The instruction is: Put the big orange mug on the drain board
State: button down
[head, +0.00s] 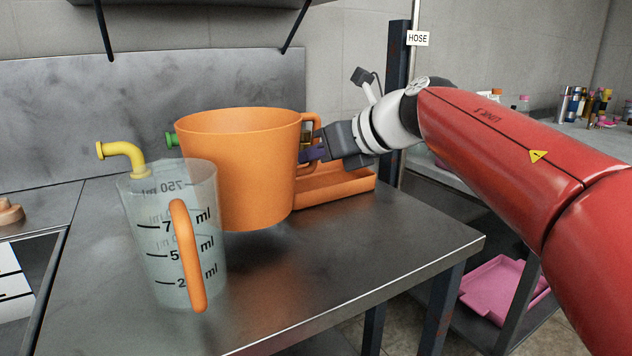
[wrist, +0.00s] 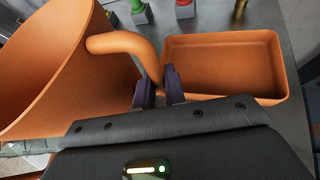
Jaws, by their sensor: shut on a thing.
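The big orange mug (head: 238,175) is upright, apparently a little above the steel table, with a dark shadow below it. In the wrist view the mug (wrist: 45,65) fills the left side. My gripper (head: 312,152) is shut on its handle, on the mug's right side; the fingers (wrist: 158,94) straddle the handle's lower part. A shallow empty orange tray (head: 345,186) stands behind and right of the mug; it shows to the right in the wrist view (wrist: 220,72). I cannot tell whether this tray or the steel top (head: 370,245) is the drain board.
A clear measuring jug (head: 180,265) with an orange handle stands close at the mug's front left. A yellow spout (head: 125,150) rises behind it, and a green fitting (head: 171,139) shows behind the mug. The table's front right is clear. A pink tray (head: 495,287) lies lower right.

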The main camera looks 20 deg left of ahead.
jog(key=shift+f+b, duration=0.55)
jog(key=shift+f, duration=1.5)
jog(key=c, duration=1.5)
grip_release()
jog(key=shift+o, duration=0.2)
jog(key=v, duration=1.2)
jog(key=shift+s, duration=0.1)
